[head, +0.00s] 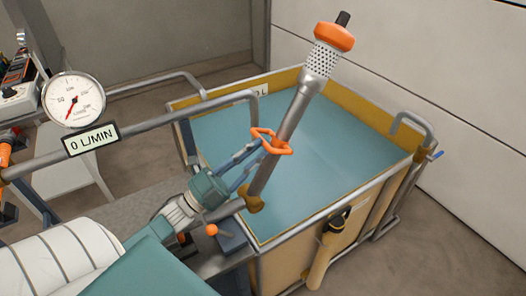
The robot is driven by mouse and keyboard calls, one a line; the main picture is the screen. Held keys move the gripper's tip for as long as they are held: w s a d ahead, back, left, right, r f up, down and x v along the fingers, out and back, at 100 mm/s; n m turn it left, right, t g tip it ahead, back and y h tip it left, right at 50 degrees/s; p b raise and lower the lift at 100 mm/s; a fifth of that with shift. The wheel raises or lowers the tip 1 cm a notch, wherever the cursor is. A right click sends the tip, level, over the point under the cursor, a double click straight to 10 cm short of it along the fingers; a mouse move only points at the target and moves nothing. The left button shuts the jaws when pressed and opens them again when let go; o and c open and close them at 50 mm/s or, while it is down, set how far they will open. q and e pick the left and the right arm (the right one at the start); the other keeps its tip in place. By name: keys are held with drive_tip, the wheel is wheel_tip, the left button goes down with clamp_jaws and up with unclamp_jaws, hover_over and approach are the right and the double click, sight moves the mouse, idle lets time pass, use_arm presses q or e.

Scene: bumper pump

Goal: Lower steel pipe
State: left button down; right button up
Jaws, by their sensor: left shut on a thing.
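The steel pipe (286,133) is raised and leans up to the right above the tank. Its upper end has a perforated strainer (321,66), an orange collar (333,37) and a black tip. Its lower end meets a brass-coloured joint (252,201) at the tank's near left edge. An orange loop (272,141) surrounds the pipe at about its middle. My left gripper (262,146) comes from the lower left, with its blue fingers shut at this loop; the exact contact is hard to see. My right gripper is not in view.
The tank (280,240) has yellowish walls, a metal frame and blue-green liquid (330,160). A dial gauge (73,99) stands at the left above a "0 L/MIN" sign (91,139). A metal rail (170,116) runs toward the tank. A pale wall stands behind.

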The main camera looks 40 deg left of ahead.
use_arm(q)
drive_tip(key=shift+s+a, duration=0.4)
drive_tip(key=shift+s, duration=0.45)
drive_tip(key=shift+f, duration=0.15)
